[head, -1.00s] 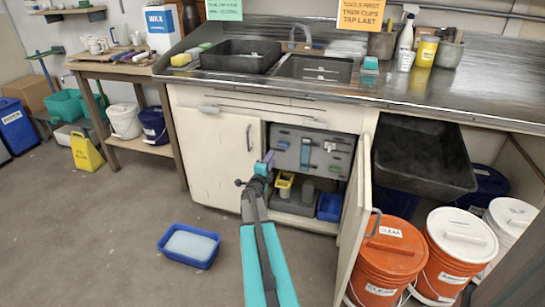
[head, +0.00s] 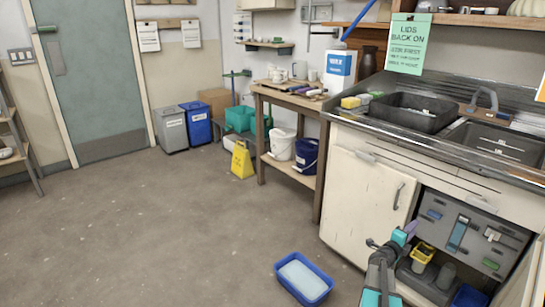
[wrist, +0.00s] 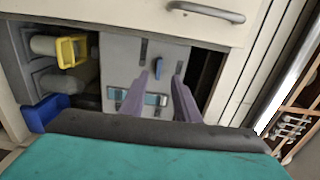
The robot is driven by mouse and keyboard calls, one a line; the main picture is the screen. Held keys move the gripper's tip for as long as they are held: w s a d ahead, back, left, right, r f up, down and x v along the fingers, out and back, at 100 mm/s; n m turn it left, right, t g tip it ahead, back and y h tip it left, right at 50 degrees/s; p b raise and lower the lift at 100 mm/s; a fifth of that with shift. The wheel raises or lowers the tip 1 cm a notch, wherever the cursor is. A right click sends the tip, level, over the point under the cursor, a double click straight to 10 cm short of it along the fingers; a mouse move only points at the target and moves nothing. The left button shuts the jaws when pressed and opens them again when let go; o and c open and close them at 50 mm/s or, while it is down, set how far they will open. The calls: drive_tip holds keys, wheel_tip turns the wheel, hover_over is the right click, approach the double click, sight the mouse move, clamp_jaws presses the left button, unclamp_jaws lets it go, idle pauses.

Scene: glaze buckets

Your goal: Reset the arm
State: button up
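My gripper (head: 408,232) is at the lower right of the head view, in front of the open cabinet (head: 462,232) under the sink. In the wrist view my gripper (wrist: 160,98) shows two purple-grey fingers standing apart with nothing between them. Behind them is the grey panel (wrist: 122,72) inside the cabinet, with a small blue piece and a teal-and-grey piece on it. A yellow container (wrist: 72,50) and a blue bin (wrist: 45,113) also show in the wrist view. My arm comes up from the bottom edge of the head view.
A blue tub (head: 303,278) with pale contents stands on the floor left of my arm. A yellow wet-floor sign (head: 242,160) and a wooden side table (head: 290,95) with buckets below stand farther back. The floor (head: 150,220) at left is clear up to the door (head: 85,80).

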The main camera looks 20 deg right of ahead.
drive_tip(key=w+a+f+n+t+y+p, duration=0.2)
drive_tip(key=w+a, duration=0.3)
drive_tip(key=a, duration=0.4)
drive_tip(key=w+a+f+n+t+y+p, duration=0.1)
drive_tip(key=w+a+n+t+y+p, duration=0.15)
drive_tip(key=w+a, duration=0.45)
drive_tip(key=w+a+f+n+t+y+p, duration=0.1)
drive_tip(key=w+a+f+n+p, duration=0.2)
drive_tip(key=a, duration=0.7)
drive_tip(key=a+f+n+y+p, duration=0.2)
drive_tip(key=a+f+n+y, duration=0.25)
drive_tip(key=a, duration=0.95)
drive_tip(key=a+f+n+y+p, duration=0.3)
drive_tip(key=a+f+n+y, duration=0.15)
drive_tip(key=a, duration=0.85)
drive_tip(key=s+a+f+n+g+y+p, duration=0.1)
drive_tip(key=s+a+f+n+g+y, duration=0.2)
drive_tip(key=s+a, duration=0.5)
drive_tip(key=s+a+f+n+g+y+p, duration=0.1)
drive_tip(key=s+a+f+n+g, duration=0.35)
drive_tip(key=s+a, duration=0.3)
drive_tip(key=s+d+r+n+g+h, duration=0.1)
drive_tip(key=s+n+g, duration=0.7)
drive_tip(key=s, duration=1.6)
drive_tip(key=shift+s+d+r+g+p, duration=0.4)
drive_tip(key=shift+d+g, duration=0.1)
drive_tip(key=shift+d, duration=0.15)
